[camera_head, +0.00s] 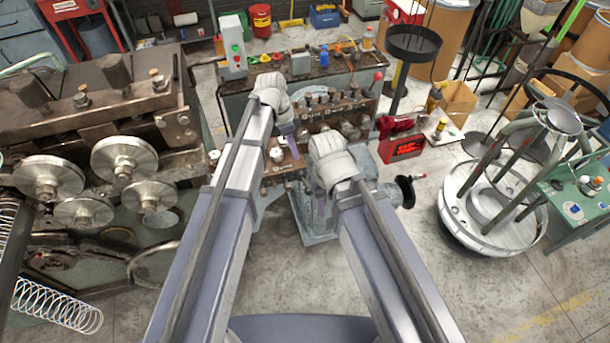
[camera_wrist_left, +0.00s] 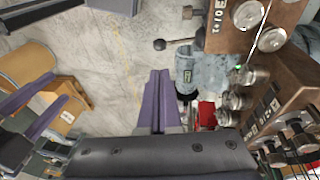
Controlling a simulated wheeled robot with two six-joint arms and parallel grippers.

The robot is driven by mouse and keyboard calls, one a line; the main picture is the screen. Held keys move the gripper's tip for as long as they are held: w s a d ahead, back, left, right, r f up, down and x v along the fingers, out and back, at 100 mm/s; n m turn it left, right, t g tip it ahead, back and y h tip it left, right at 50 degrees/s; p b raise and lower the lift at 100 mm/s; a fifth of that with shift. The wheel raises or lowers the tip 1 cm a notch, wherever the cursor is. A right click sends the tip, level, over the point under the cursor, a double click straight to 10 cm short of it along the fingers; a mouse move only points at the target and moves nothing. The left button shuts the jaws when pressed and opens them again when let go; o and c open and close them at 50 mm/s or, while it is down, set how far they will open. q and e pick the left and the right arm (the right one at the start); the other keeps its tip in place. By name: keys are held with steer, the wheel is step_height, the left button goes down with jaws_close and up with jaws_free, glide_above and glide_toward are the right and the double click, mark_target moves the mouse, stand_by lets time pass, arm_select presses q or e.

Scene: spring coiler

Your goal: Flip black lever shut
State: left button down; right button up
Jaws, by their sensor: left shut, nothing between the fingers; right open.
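In the left wrist view a short black lever with a ball end (camera_wrist_left: 160,45) sticks out from a grey-blue cylindrical housing (camera_wrist_left: 185,60) on the machine. My left gripper (camera_wrist_left: 158,73) is shut and empty, its purple fingertips below the ball in the picture and apart from it. In the head view my left gripper (camera_head: 287,129) is over the machine's brown knob panel (camera_head: 340,112). My right gripper (camera_head: 320,208) is lower, in front of the machine's pale blue base (camera_head: 309,229); it is open, mostly hidden by its wrist. I cannot pick out the black lever in the head view.
A black handwheel (camera_head: 405,191) juts from the machine's right side. A heavy roller machine (camera_head: 120,155) stands close on the left. Floor between is clear.

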mark_target(307, 190)
arm_select(q)
steer(key=shift+f, duration=0.1)
steer(key=b+x, duration=1.3)
steer(key=x, duration=0.1)
steer(key=shift+s+b, duration=0.1)
steer(key=shift+b, duration=0.25)
steer(key=shift+s, duration=0.1)
steer(key=shift+s+f+t, duration=0.3)
step_height(307, 190, down, 8)
steer(key=s+t+y+b, duration=0.1)
steer(key=s+t+b, duration=0.1)
steer(key=b, duration=0.7)
steer(key=shift+s+d+t, duration=0.35)
steer(key=shift+d+t, duration=0.1)
steer(key=shift+t, duration=0.45)
steer(key=shift+f+y, duration=0.15)
steer(key=shift+y, duration=0.15)
